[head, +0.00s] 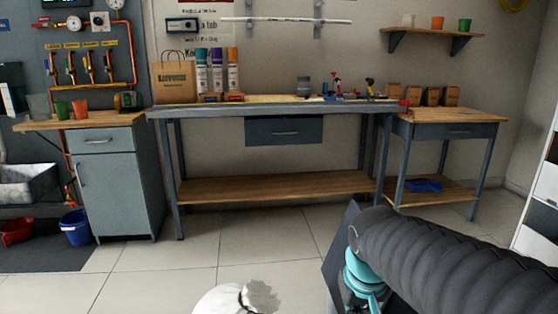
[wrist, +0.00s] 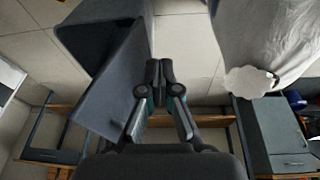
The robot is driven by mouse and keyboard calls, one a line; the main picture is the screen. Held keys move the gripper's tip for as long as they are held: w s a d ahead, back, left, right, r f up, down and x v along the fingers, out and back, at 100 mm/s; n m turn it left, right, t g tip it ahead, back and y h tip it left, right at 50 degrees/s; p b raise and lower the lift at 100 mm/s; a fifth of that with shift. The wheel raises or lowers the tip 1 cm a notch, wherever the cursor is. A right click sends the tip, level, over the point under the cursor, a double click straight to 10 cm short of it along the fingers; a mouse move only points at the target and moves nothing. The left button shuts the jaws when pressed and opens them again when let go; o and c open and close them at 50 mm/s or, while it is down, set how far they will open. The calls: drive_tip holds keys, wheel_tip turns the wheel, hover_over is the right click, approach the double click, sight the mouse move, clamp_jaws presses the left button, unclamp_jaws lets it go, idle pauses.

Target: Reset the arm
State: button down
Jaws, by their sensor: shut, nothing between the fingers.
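My gripper (wrist: 160,70) shows in the wrist view with its two dark fingertips together and nothing between them. It hangs in free air over the tiled floor, between a dark grey open-topped box-like thing (wrist: 105,75) on the left and a white crumpled bag-like thing (wrist: 265,35) on the right. It touches neither as far as I can see. In the head view my arm, in a black ribbed sleeve, reaches in from the lower right and my gripper cannot be made out.
A long workbench (head: 275,187) stands ahead against the wall, with a side table (head: 455,131) at its right. A grey cabinet (head: 115,190) stands left, beside a blue bucket (head: 76,228) and red basin (head: 16,231). Tiled floor (head: 270,240) before the bench is clear.

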drive_tip(key=s+d+r+m+t, duration=0.1)
drive_tip(key=s+d+t, duration=0.1)
drive_tip(key=s, duration=0.7)
drive_tip(key=shift+s+r, duration=0.15)
drive_tip(key=shift+s, duration=0.15)
